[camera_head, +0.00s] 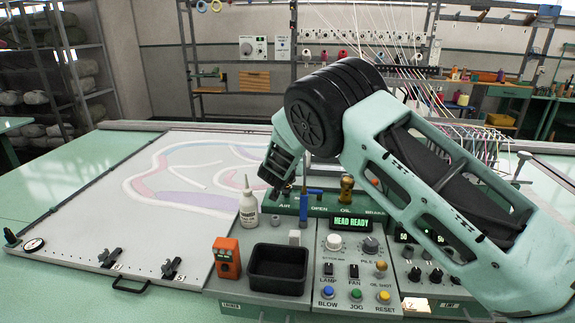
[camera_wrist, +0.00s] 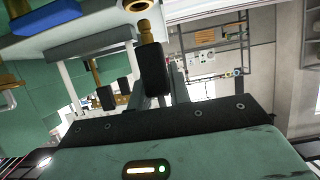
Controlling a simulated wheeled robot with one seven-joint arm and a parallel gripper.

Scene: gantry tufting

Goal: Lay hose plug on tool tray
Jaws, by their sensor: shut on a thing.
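My gripper (camera_head: 279,186) is low over the back of the console, near the AIR label and left of the blue lever. In the wrist view its black fingers (camera_wrist: 139,78) are shut on a brass piece, which I take as the hose plug (camera_wrist: 145,31). The plug sticks out past the fingertips, close to a brass ring fitting (camera_wrist: 138,5). I cannot tell whether they touch. In the head view the plug is hidden by my gripper. The tool tray, a black open box (camera_head: 277,287), sits at the console's front left and looks empty.
Knobs and buttons fill the panel right of the tray.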

